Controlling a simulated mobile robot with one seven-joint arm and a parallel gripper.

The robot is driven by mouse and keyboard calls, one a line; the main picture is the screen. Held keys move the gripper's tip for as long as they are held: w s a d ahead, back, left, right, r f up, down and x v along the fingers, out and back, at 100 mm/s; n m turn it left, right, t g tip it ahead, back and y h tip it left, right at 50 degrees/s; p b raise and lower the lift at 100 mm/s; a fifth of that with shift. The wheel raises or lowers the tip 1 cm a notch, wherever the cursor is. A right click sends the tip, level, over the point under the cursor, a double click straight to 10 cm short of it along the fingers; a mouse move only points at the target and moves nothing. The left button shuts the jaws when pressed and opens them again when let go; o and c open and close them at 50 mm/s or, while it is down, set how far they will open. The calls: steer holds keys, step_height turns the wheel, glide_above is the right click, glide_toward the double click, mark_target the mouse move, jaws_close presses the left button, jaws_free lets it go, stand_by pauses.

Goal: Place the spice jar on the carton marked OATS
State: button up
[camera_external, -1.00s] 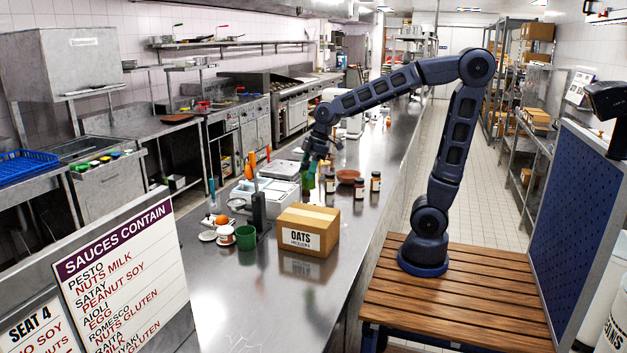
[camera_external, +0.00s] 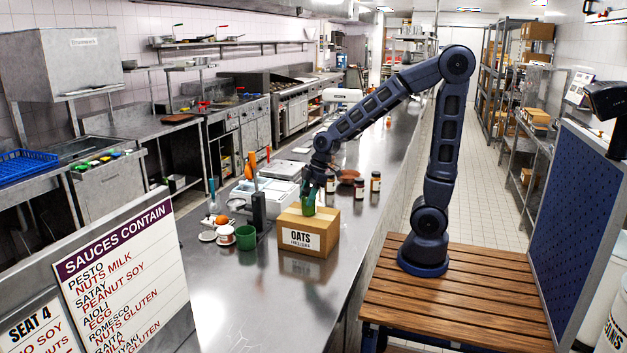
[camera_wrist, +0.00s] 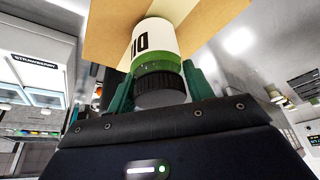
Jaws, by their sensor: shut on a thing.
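The carton marked OATS (camera_external: 318,243) stands closed on the steel counter, its label facing the external camera. My gripper (camera_external: 309,196) is over the carton's top, fingers pointing down. It is shut on the spice jar (camera_external: 309,210), which has green contents. In the wrist view the jar (camera_wrist: 158,45) shows a white label with partly hidden dark letters and a black ribbed lid, between my two green fingers (camera_wrist: 160,82). The carton (camera_wrist: 215,14) is beyond the jar's far end. I cannot tell whether the jar touches the carton.
Small dark-lidded jars (camera_external: 358,188) and a brown bowl (camera_external: 349,174) stand behind the carton. A white scale (camera_external: 275,188) is behind it to the left. A green cup (camera_external: 246,239) and a dark post (camera_external: 259,213) are left of it. The counter's front (camera_external: 240,305) is clear.

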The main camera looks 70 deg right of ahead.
steer(key=o, duration=1.1)
steer(key=shift+f, duration=0.1)
steer(key=v, duration=1.2)
steer(key=s+d+m+h, duration=0.1)
steer(key=s+d+m, duration=0.1)
steer(key=s, duration=0.3)
steer(key=s+d+m+t+h, duration=0.1)
steer(key=s+d+m, duration=0.2)
steer(key=s, duration=0.3)
steer(key=s+d+m+h, duration=0.1)
steer(key=s+d+m, duration=0.1)
steer(key=s+m, duration=0.2)
steer(key=shift+s+d+r, duration=0.15)
steer(key=shift+s+d, duration=0.05)
steer(key=shift+s, duration=0.25)
steer(key=shift+s+d+r, duration=0.15)
steer(key=shift+s, duration=0.3)
